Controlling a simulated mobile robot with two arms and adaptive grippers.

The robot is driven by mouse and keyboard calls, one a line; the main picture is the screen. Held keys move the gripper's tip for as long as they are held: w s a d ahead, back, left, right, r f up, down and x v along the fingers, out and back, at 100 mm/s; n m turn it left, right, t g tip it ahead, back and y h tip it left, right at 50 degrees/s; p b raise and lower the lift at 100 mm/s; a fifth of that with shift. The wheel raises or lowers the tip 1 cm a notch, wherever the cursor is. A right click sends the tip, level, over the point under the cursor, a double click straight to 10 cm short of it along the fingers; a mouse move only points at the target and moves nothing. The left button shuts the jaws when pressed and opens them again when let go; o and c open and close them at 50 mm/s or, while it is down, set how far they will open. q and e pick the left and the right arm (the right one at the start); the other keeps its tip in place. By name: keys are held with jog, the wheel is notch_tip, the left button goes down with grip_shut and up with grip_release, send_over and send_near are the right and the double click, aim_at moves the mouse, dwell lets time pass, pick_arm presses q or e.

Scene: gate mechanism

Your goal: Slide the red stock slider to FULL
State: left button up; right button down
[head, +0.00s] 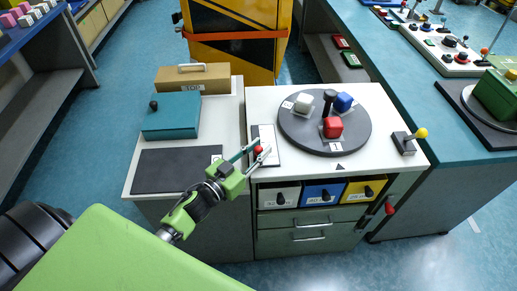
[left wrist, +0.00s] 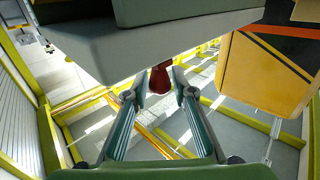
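A small red knob (head: 258,150), which looks like the red stock slider, sits on a narrow slider plate (head: 266,133) at the left edge of the white worktop. Any FULL marking is too small to read. My left gripper (head: 256,155) is at the knob with its two fingers apart, one on either side. In the left wrist view the red knob (left wrist: 160,79) shows between the fingertips, with small gaps at both sides, so the fingers do not look closed on it. My right gripper is not in view.
A dark turntable (head: 302,142) with white, red and blue blocks stands right of the plate. A yellow-knobbed lever (head: 421,133) is at the right. A teal box (head: 171,117) and a dark mat (head: 170,172) lie on the left counter. Labelled bins (head: 322,193) sit below the worktop.

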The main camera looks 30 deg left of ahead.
aim_at(255, 129)
pick_arm(q)
grip_shut()
jog(key=w+a, duration=0.2)
jog(key=w, duration=0.1)
jog(key=w+a+b, duration=0.1)
jog(key=w, duration=0.2)
jog(key=w+a, duration=0.2)
jog(key=w, duration=0.1)
jog(key=shift+w+a+f+b, duration=0.1)
jog(key=shift+w+a+b, duration=0.2)
jog(key=shift+b, duration=0.1)
jog(key=shift+w+a, duration=0.2)
jog(key=shift+w, duration=0.1)
jog(key=shift+w+a+r, duration=0.1)
jog(key=shift+a+r, duration=0.05)
jog(key=shift+r, duration=0.05)
jog(key=shift+o, duration=1.4)
grip_release()
jog(key=shift+o, duration=1.4)
jog(key=shift+w, duration=0.1)
jog(key=shift+w+f, duration=0.1)
jog(key=shift+f, duration=0.05)
